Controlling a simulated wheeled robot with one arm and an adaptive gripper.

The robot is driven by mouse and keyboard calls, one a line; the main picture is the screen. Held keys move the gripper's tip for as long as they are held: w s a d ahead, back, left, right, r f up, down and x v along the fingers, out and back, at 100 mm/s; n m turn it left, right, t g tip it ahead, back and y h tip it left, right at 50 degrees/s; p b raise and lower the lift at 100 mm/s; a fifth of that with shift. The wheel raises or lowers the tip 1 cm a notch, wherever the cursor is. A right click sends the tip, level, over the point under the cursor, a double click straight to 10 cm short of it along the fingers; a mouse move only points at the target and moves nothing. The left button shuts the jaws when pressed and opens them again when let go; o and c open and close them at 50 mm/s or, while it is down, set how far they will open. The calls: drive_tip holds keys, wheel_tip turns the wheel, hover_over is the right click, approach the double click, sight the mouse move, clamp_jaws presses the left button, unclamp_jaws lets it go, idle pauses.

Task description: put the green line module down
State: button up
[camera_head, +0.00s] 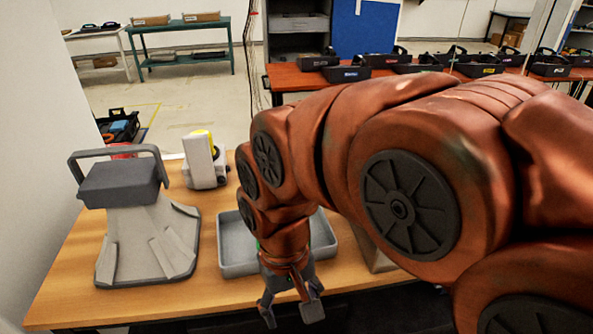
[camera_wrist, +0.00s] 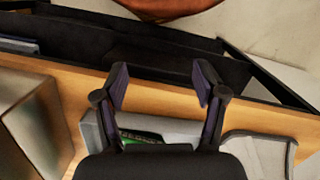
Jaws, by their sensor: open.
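A green, board-like piece (camera_wrist: 142,136), seemingly the green line module, shows partly in the wrist view, inside the grey tray and behind my gripper's fingers. Most of it is hidden by my gripper. In the head view only a sliver of green shows beside my arm. The grey tray (camera_head: 238,264) sits on the wooden table, partly hidden by my arm. My gripper (camera_head: 291,308) is open and empty near the table's front edge. In the wrist view its fingers (camera_wrist: 162,85) are spread with nothing between the tips.
A grey stand with a dark handled top (camera_head: 125,190) is on the table's left. A white device with yellow (camera_head: 203,160) stands behind it. A box (camera_head: 372,255) is right of the tray. Black bins (camera_head: 347,74) line a red-brown table behind.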

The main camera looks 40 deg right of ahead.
drive_tip(key=w+d+r+m, duration=0.45)
drive_tip(key=w+m, duration=0.25)
drive_tip(key=w, duration=0.3)
drive_tip(key=w+d+r+m, duration=0.3)
drive_tip(key=w+d+m, duration=0.2)
drive_tip(key=w+m, duration=0.35)
drive_tip(key=w+d+m, duration=0.4)
drive_tip(key=d, duration=0.1)
drive_tip(key=w+d+r+m+t, duration=0.1)
drive_tip(key=w+d+m, duration=0.3)
drive_tip(key=d+m, duration=0.1)
drive_tip(key=w+d+r+m+p, duration=0.1)
drive_tip(key=w+d+m, duration=0.3)
drive_tip(key=d, duration=0.2)
drive_tip(key=shift+w+m+t, duration=0.25)
drive_tip(key=shift+m+t, duration=0.05)
drive_tip(key=shift+m, duration=0.05)
drive_tip(key=shift+w+d+f+m, duration=0.2)
drive_tip(key=shift+d+m, duration=0.2)
drive_tip(key=shift+d, duration=0.05)
drive_tip(key=shift+f+p, duration=0.35)
drive_tip(key=shift+f, duration=0.8)
drive_tip(key=shift+w+a+f+p, duration=0.1)
drive_tip(key=shift+a+f+p, duration=0.1)
drive_tip(key=shift+f+p, duration=0.2)
drive_tip(key=shift+w+a+f+p, duration=0.15)
drive_tip(key=shift+f+p, duration=0.15)
drive_tip(key=shift+f, duration=0.15)
drive_tip(key=shift+f+p, duration=0.6)
drive_tip(key=shift+f, duration=1.15)
